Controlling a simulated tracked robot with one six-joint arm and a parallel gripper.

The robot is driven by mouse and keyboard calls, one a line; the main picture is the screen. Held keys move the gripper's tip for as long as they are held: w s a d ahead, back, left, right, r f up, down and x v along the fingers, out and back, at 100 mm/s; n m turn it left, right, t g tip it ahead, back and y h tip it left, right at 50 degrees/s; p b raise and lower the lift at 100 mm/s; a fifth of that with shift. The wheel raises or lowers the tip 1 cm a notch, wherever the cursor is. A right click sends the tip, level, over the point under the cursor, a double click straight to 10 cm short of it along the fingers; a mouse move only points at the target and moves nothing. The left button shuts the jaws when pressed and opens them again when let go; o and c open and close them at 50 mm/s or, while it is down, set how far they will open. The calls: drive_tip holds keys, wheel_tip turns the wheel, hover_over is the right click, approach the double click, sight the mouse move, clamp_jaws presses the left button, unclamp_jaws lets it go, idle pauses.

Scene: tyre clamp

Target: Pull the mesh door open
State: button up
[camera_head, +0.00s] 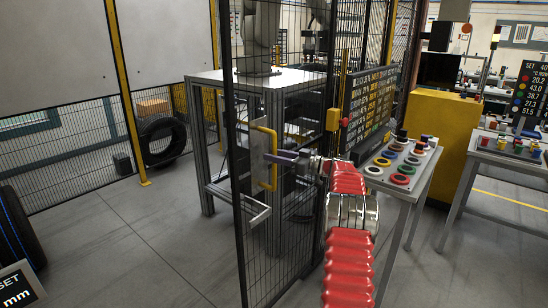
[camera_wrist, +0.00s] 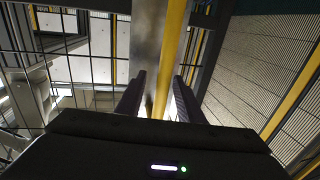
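The mesh door (camera_head: 290,250) is a tall black-framed wire panel in the middle of the head view. A yellow bar handle (camera_head: 265,185) stands upright on a grey plate near its left edge. My gripper (camera_head: 272,158) is at the handle's middle height, reaching in from the right. In the wrist view the yellow handle (camera_wrist: 173,50) runs between the two fingers of my gripper (camera_wrist: 160,95). The fingers stand apart, with a gap left of the bar; the bar looks closer to the right finger. Whether the door stands ajar is hard to tell.
A button console (camera_head: 400,165) stands close to the right of my arm, with a yellow cabinet (camera_head: 445,135) beyond. Behind the mesh is a metal-framed table (camera_head: 207,150). A tyre (camera_head: 163,141) leans by the back fence.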

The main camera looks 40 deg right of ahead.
drive_tip(key=v, duration=1.3)
drive_tip(key=shift+s+d, duration=0.15)
drive_tip(key=shift+s, duration=0.2)
